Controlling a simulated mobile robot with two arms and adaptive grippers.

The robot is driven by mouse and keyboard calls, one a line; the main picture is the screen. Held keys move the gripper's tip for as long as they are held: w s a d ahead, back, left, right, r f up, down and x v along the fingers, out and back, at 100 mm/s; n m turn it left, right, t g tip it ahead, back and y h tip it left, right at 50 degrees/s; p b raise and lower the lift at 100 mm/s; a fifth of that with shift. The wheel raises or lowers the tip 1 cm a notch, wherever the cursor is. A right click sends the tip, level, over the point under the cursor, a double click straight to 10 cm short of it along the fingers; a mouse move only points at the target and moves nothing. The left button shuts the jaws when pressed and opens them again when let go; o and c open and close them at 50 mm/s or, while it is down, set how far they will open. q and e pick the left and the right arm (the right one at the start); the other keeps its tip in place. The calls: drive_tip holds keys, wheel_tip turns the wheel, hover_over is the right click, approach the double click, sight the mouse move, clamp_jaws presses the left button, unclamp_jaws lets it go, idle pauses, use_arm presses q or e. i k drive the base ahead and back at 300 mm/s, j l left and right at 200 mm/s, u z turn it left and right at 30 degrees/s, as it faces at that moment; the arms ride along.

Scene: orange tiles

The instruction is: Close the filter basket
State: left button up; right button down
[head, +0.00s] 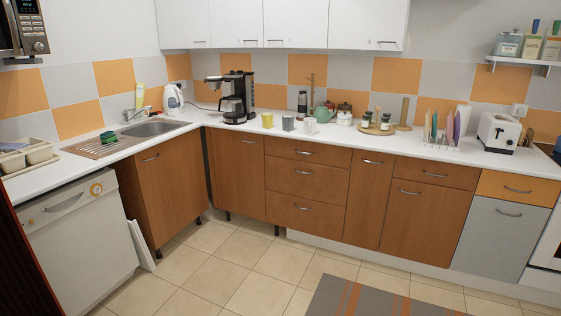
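The black coffee maker (246,92) stands on the counter at the back, near the left corner. A small light-topped part, which looks like the filter basket (214,79), sticks out to the left at the upper part of the machine, apart from its main body. It looks swung open. A carafe (232,109) sits in the lower part of the machine. Neither of my grippers is in view.
A yellow mug (267,120), a grey mug (288,123) and a white mug (310,126) stand right of the machine. A white kettle (173,99) and the sink (155,128) are to its left. The tiled floor (235,265) before the cabinets is clear, with a grey-orange rug (375,299).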

sight(214, 84)
drive_tip(key=i+l+u, duration=0.1)
drive_tip(key=i, duration=0.65)
drive_tip(key=i+l+u, duration=0.1)
drive_tip(key=i, duration=0.6)
drive_tip(key=i+j+u, duration=0.25)
drive_tip(key=i, duration=0.4)
drive_tip(key=i+u, duration=0.25)
drive_tip(key=i, duration=0.45)
drive_tip(key=i+u, duration=0.25)
drive_tip(key=i, duration=0.4)
drive_tip(key=i+l+u, duration=0.25)
drive_tip(key=i, duration=0.4)
